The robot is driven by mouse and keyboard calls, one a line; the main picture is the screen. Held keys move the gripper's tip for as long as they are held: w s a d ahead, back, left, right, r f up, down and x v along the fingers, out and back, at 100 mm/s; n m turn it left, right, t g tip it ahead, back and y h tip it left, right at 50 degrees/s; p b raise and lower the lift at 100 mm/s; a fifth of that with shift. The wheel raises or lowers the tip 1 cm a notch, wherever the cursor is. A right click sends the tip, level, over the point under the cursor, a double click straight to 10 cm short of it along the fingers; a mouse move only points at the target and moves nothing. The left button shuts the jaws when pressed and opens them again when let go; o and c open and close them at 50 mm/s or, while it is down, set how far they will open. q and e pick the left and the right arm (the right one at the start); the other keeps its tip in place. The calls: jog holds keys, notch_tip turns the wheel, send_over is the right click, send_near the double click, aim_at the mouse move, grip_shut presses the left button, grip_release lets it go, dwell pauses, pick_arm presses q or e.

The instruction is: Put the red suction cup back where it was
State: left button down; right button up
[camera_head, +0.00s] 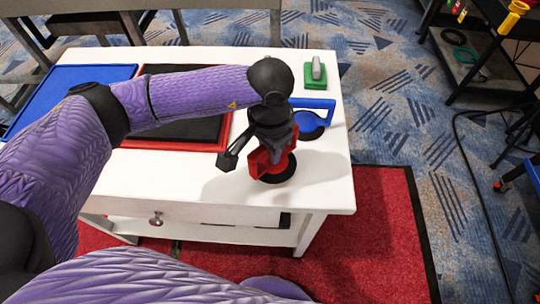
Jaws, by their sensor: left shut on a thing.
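The red suction cup (275,168) is at the front right of the white table (325,190), with a black round pad under its red body. My left gripper (266,146) comes down from above and is shut on it. The gripper and wrist hide part of the cup. I cannot tell whether its pad touches the tabletop or hangs just over it. A blue suction cup (316,106) stands right behind it, close by. My right gripper is not in view.
A red-rimmed black tray (205,133) lies left of the cup, partly under my left arm. A blue tray (50,88) lies farther left. A green block with a grey handle (315,75) stands at the back right. The table's front right corner is bare.

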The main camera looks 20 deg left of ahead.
pick_arm(q)
notch_tip(320, 180, down, 2)
jog(key=c, duration=1)
grip_release()
jog(key=shift+f+b, duration=0.1)
jog(key=shift+b, duration=0.2)
jog(key=o, duration=0.5)
